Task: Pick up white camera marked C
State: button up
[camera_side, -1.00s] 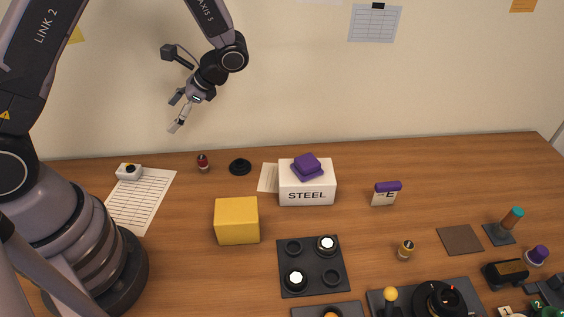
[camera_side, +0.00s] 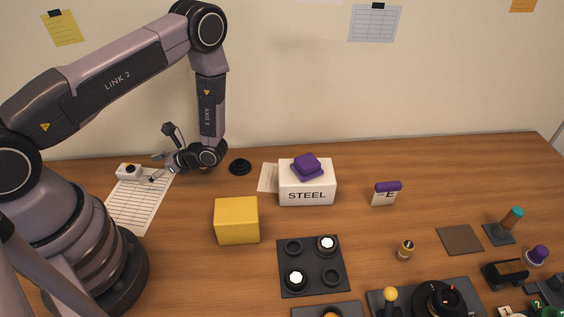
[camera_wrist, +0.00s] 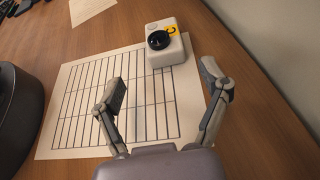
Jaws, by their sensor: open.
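The white camera (camera_side: 129,172) is a small white box with a black lens. It stands on the far end of a gridded paper sheet (camera_side: 139,205) at the left of the table. In the wrist view the white camera (camera_wrist: 166,46) shows a yellow tag marked C beside its lens. My gripper (camera_side: 154,168) is low above the table, just right of the camera. In the wrist view my gripper (camera_wrist: 168,86) is open and empty, with its fingers spread and the camera ahead of the gap between them. The fingers appear apart from the camera.
A wall rises close behind the table. A black round cap (camera_side: 240,167), a yellow block (camera_side: 237,221) and a white STEEL box (camera_side: 307,188) stand to the right of my gripper. In the wrist view a second paper (camera_wrist: 88,8) lies at the top.

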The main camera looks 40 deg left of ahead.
aim_at(138, 170)
jog(key=x, duration=0.5)
jog(key=shift+w+a, duration=0.1)
jog(key=shift+a, duration=0.4)
jog(key=shift+c, duration=0.4)
jog(key=c, duration=1.2)
